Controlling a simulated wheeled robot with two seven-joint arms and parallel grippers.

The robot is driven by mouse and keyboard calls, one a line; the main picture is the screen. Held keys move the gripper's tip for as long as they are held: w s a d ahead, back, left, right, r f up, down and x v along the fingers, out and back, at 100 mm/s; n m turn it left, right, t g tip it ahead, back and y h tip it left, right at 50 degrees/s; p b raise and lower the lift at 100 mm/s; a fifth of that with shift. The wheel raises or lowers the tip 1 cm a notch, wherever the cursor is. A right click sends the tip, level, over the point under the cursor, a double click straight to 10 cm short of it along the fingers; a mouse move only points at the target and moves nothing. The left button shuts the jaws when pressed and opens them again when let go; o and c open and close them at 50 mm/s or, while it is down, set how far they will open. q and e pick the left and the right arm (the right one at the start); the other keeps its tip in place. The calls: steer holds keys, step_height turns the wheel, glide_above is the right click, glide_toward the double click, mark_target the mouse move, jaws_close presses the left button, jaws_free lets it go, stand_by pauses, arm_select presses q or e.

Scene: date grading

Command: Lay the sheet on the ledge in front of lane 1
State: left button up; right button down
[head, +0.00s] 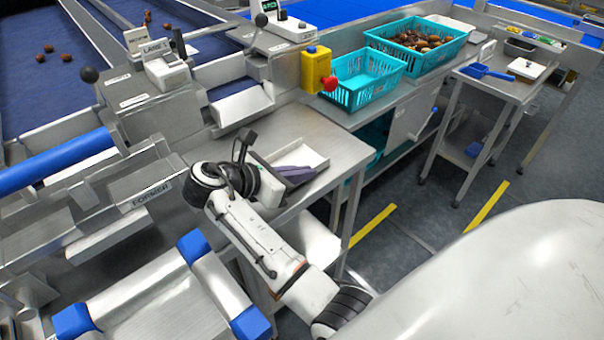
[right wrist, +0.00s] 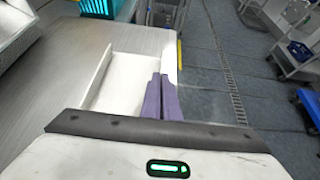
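My right gripper (head: 296,176) reaches over the steel bench; its two purple fingers (right wrist: 162,98) lie close together, with only a thin gap between them. They point into a shallow white tray (head: 309,153), which also shows in the right wrist view (right wrist: 125,85) with a raised left wall. I cannot make out a separate sheet in the tray or between the fingers. My left gripper is not in view.
A teal basket (head: 362,82) and a teal crate of dates (head: 415,42) stand on the bench at the back. A yellow box with a red button (head: 316,70) is fixed beside them. A side table (head: 495,85) stands at the right. Bare bench (head: 270,130) lies behind the tray.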

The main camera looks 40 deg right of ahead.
steer(key=shift+f, duration=0.25)
steer(key=c, duration=2)
jaws_free()
steer(key=shift+c, duration=0.2)
steer(key=shift+r, duration=0.15)
steer(key=p+v, duration=0.2)
steer(key=v, duration=0.1)
steer(key=shift+d+r, duration=0.1)
steer(key=shift+r, duration=0.2)
steer(key=v, duration=0.3)
steer(key=shift+a+f, duration=0.1)
steer(key=shift+a, duration=0.3)
steer(key=shift+s+a+r, duration=0.1)
steer(key=shift+a+r, duration=0.1)
steer(key=shift+a, duration=0.15)
